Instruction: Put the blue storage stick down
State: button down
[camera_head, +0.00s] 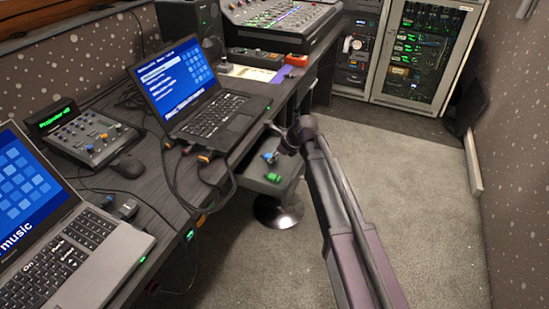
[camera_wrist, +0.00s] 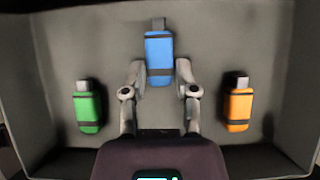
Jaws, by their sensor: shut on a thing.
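The blue storage stick (camera_wrist: 159,57) is upright in the wrist view, between the two fingers of my gripper (camera_wrist: 160,76), which is shut on it. In the head view the blue stick (camera_head: 267,157) is small and partly covered by my gripper (camera_head: 274,156). The stick is over the grey tray (camera_wrist: 235,32); I cannot tell whether it touches the tray floor. A green stick (camera_wrist: 88,107) lies to its left and an orange stick (camera_wrist: 239,108) to its right. The green stick (camera_head: 274,178) also shows in the head view.
The tray (camera_head: 290,185) is beside the desk edge, above a round metal base (camera_head: 277,211). Its raised walls surround the sticks. The desk holds two laptops (camera_head: 200,92), a small mixer (camera_head: 85,135) and hanging cables. Open carpet (camera_head: 410,190) lies to the right.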

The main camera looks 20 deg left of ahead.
jog(key=shift+f+b, duration=0.4)
jog(key=shift+c, duration=2)
grip_release()
jog(key=shift+r, duration=0.1)
jog(key=shift+r, duration=0.1)
jog(key=shift+r+p, duration=0.35)
jog(key=shift+p, duration=0.2)
jog(key=p+v, duration=0.9)
jog(key=v, duration=0.2)
jog(key=shift+d+r+p, duration=0.3)
jog(key=shift+s+d, duration=0.1)
jog(key=shift+d, duration=0.05)
